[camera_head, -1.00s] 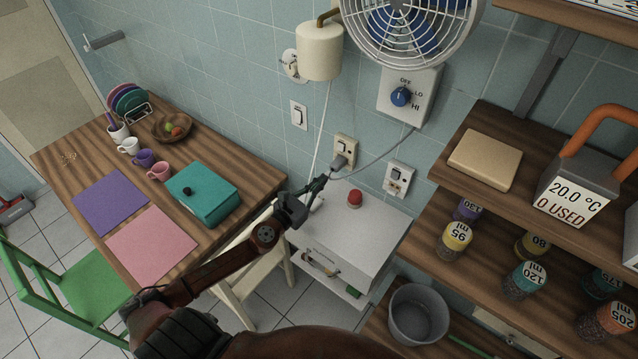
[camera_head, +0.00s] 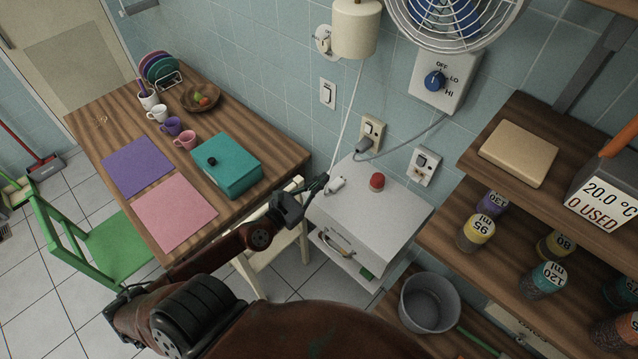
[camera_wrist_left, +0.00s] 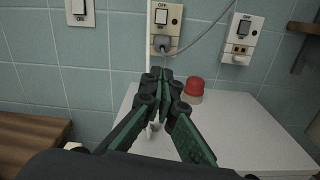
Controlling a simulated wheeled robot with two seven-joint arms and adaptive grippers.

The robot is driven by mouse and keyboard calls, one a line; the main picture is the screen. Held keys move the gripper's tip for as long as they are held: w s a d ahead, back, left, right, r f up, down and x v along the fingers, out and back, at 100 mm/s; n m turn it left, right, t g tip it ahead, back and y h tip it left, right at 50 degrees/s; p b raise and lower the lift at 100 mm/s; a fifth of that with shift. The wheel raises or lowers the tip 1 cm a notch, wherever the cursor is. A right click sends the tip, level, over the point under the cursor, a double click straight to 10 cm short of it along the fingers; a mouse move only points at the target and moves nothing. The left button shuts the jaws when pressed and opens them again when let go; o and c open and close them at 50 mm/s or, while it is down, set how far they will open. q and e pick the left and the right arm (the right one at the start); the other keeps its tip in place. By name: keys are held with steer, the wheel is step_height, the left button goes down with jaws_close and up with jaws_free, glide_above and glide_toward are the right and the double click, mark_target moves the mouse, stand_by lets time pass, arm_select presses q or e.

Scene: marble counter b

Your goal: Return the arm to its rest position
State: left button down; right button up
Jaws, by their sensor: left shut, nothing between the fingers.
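My left arm (camera_head: 205,258) comes in from the lower left of the head view. Its gripper (camera_head: 318,184) is shut and empty, in front of the left side of the white cabinet (camera_head: 385,212). In the left wrist view the shut green fingers (camera_wrist_left: 161,78) point toward the wall outlet with a grey plug (camera_wrist_left: 163,44). The fingertips look apart from the plug, which sits in the outlet in the head view (camera_head: 364,145). My right gripper is not in view.
A wooden table (camera_head: 225,105) with a teal box (camera_head: 230,170), mats and mugs stands at left. A red button (camera_head: 377,181) is on the cabinet. Shelves with jars (camera_head: 475,232) are at right. A grey bin (camera_head: 430,303) stands below. A fan (camera_head: 450,20) hangs above.

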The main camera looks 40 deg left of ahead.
arm_select(q)
steer(key=shift+s, duration=0.65)
steer(key=shift+d, duration=0.1)
